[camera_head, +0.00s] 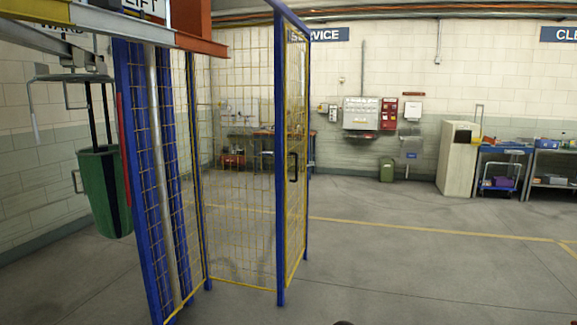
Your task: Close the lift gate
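The lift gate (297,200) is a narrow-looking panel of yellow mesh in a blue frame, seen at a steep angle near the middle of the head view. A black handle (293,167) is on it. It stands out at an angle to the mesh fencing (240,190) on its left, and its near blue upright (280,200) reaches almost to the floor. I cannot tell which upright carries the hinges. A "LIFT" sign (143,5) is above the blue-posted enclosure at the left.
A green bag-like container (104,190) hangs at the left under a steel beam (150,30). The floor (420,270) to the right of the gate is clear. A beige cabinet (458,158) and a blue trolley (500,170) stand by the back wall.

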